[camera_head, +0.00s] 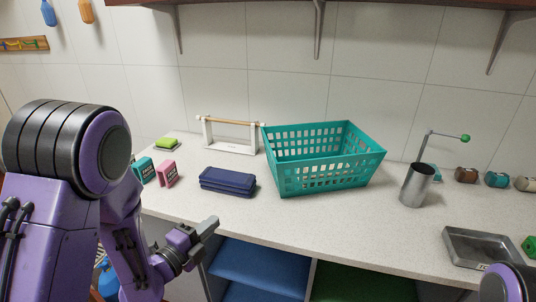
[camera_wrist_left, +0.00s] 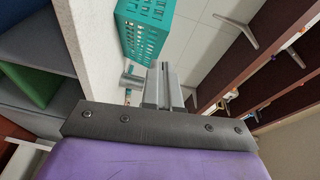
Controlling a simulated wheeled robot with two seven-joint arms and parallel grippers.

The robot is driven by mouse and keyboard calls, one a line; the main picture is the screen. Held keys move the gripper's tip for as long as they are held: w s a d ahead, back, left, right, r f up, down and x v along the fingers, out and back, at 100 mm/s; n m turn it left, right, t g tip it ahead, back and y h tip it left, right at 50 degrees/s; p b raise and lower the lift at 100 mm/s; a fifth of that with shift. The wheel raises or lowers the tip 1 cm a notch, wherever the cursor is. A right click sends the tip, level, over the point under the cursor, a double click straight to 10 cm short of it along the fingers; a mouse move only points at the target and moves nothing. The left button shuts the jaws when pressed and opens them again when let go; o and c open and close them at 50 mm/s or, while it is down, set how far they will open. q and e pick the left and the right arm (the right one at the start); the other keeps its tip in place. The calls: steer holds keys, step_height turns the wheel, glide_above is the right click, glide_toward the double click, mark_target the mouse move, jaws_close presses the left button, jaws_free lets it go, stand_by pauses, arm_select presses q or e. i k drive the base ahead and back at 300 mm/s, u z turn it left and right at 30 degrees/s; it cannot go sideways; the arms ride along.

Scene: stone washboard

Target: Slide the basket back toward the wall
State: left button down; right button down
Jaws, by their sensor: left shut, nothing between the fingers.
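The teal basket (camera_head: 320,160) stands upright on the speckled counter, a little in front of the tiled wall, and looks empty through its open top. It also shows in the left wrist view (camera_wrist_left: 147,28), beyond my fingers. My left gripper (camera_head: 208,230) is shut and empty. It is in front of the counter's front edge, left of and nearer than the basket, and not touching it. In the left wrist view its fingers (camera_wrist_left: 163,85) are together. At the lower right of the head view a purple and black part of my right arm shows, but its gripper is out of sight.
Left of the basket are a folded navy cloth (camera_head: 228,181) and a white wood-topped rack (camera_head: 229,134). Right of it are a metal cup (camera_head: 416,185) and a grey tray (camera_head: 482,248). Shelf brackets (camera_head: 319,40) hang above. A bare strip of counter lies in front of the basket.

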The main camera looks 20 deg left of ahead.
mark_target(284, 169)
steer(key=z, duration=3.7)
steer(key=k, duration=2.5)
steer(key=u, duration=1.5)
